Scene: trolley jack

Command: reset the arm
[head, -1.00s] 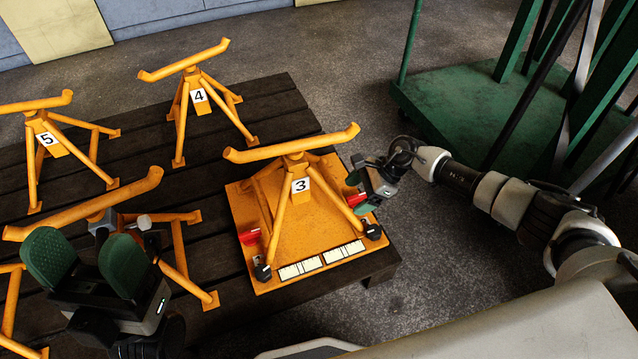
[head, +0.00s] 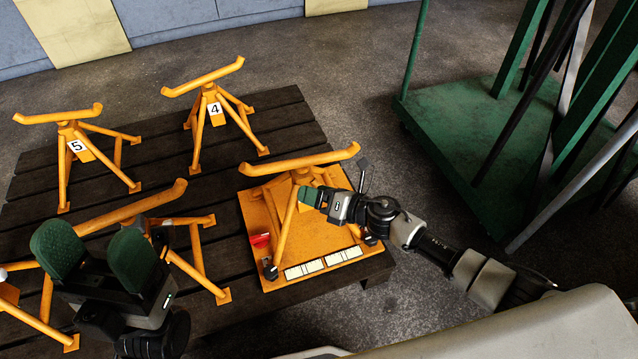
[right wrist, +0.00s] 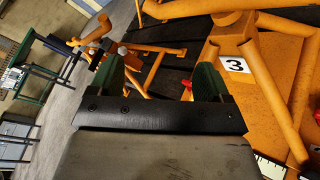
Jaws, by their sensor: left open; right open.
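My left gripper (head: 90,252) is open and empty at the lower left of the head view, in front of an unlabelled orange stand (head: 196,250). I cannot tell whether the gripper touches the stand.
Stands 4 (head: 208,85) and 5 (head: 72,125) are further back on the dark slatted platform (head: 165,165). A green trolley (head: 450,130) stands at right.

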